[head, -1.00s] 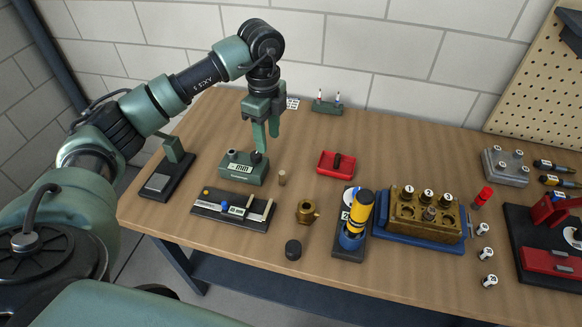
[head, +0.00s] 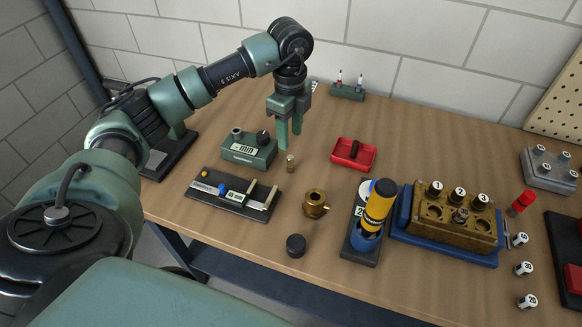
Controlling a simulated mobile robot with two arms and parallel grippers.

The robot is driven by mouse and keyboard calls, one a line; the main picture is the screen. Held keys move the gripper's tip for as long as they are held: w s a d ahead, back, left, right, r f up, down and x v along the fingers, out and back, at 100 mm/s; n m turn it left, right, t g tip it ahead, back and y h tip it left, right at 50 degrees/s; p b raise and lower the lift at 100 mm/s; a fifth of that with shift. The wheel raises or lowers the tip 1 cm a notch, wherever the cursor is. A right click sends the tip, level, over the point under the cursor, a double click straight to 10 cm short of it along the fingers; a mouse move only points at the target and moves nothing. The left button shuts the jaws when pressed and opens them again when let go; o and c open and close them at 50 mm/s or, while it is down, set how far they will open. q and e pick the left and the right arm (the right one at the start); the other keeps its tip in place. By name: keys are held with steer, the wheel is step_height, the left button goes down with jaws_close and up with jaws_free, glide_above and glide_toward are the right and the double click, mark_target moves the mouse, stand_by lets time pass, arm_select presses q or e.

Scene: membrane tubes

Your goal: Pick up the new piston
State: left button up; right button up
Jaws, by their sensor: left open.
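A small tan cylinder with a darker top (head: 291,163) stands upright on the wooden table and may be the piston; no label tells which part is new. My left gripper (head: 290,141) points down just above and behind it in the head view, fingers open and slightly apart, with nothing between them. A small dark piece (head: 354,149) lies in a red tray (head: 341,157) to the right. My right gripper is out of view.
A green gauge box (head: 247,151) stands close left of the gripper. A black board with sliders (head: 233,190), a brass fitting (head: 315,205), a black cap (head: 296,245), a yellow-and-black tube (head: 378,210) and a brass block (head: 452,235) stand in front.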

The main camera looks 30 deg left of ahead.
mark_target(291, 157)
arm_select(q)
steer(key=shift+s+f, duration=0.1)
steer(key=shift+f, duration=0.4)
steer(key=f, duration=0.1)
steer(key=f+p, duration=0.1)
steer(key=f, duration=0.1)
steer(key=f+p, duration=0.1)
steer(key=f, duration=0.1)
steer(key=shift+s+d+f, duration=0.15)
steer(key=shift+d, duration=0.1)
steer(key=shift+f, duration=0.3)
jaws_close()
